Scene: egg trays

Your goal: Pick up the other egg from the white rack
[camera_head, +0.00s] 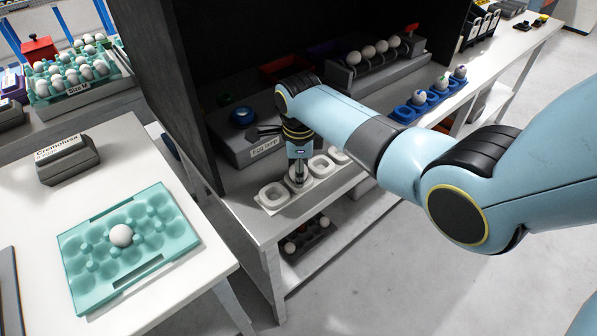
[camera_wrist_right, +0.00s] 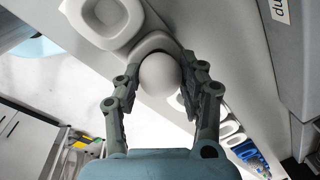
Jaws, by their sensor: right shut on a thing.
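The white rack (camera_head: 272,197) stands on the bench shelf below my right arm, with a row of square cups. My right gripper (camera_head: 299,178) points down at one of its cups. In the right wrist view, my right gripper (camera_wrist_right: 160,80) is shut on a white egg (camera_wrist_right: 159,73), with a finger on each side. The egg is at a rack cup (camera_wrist_right: 152,42); whether it still rests in it I cannot tell. The neighbouring cup (camera_wrist_right: 104,18) looks empty. Another white egg (camera_head: 121,236) sits in the teal tray (camera_head: 85,300) on the left table. My left gripper is out of view.
A blue rack (camera_head: 408,112) with several eggs is to the right. A full teal tray (camera_head: 118,87) stands at the back left. Dark cabinet walls (camera_head: 150,70) enclose the bench's left side.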

